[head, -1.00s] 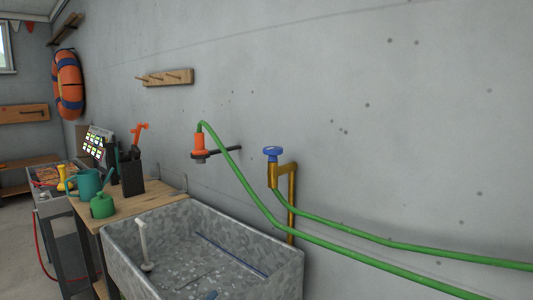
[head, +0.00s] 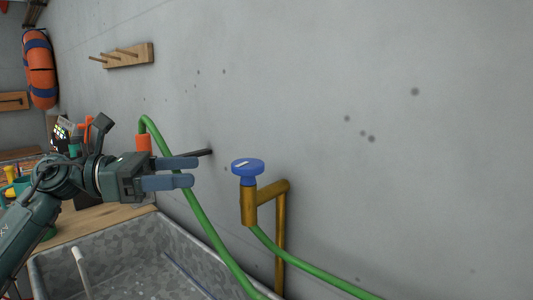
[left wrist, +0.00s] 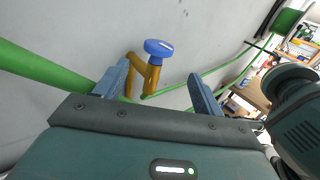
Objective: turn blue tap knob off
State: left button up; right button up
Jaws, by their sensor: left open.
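The blue tap knob (head: 248,168) sits on top of a brass tap (head: 249,205) whose pipe runs along the grey wall. A pale mark shows on the knob's top. In the left wrist view the knob (left wrist: 158,47) appears beyond and between the fingertips. My left gripper (head: 195,172) is open and empty, left of the knob, with its blue fingers pointing toward it and a gap between. It also shows in the left wrist view (left wrist: 160,78). My right gripper is not in view.
A green hose (head: 193,200) with an orange fitting (head: 143,144) hangs near my left gripper, above a metal trough (head: 130,246). Another green hose (head: 312,270) leaves the tap to the lower right. A wooden peg rack (head: 128,56) is on the wall. The wall to the right is bare.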

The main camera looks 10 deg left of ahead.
pick_arm(q)
jog(key=p, duration=0.1)
send_near(259, 162)
jog(key=d, duration=0.1)
jog(key=x, duration=0.3)
jog(key=p+x, duration=0.1)
jog(key=x, duration=0.2)
jog(key=p+x, duration=0.1)
jog(key=x, duration=0.2)
jog(key=shift+w+a+f, duration=0.1)
jog(key=shift+w+f, duration=0.15)
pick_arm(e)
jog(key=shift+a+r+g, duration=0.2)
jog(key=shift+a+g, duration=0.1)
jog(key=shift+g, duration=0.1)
pick_arm(q)
jog(key=shift+c, duration=0.6)
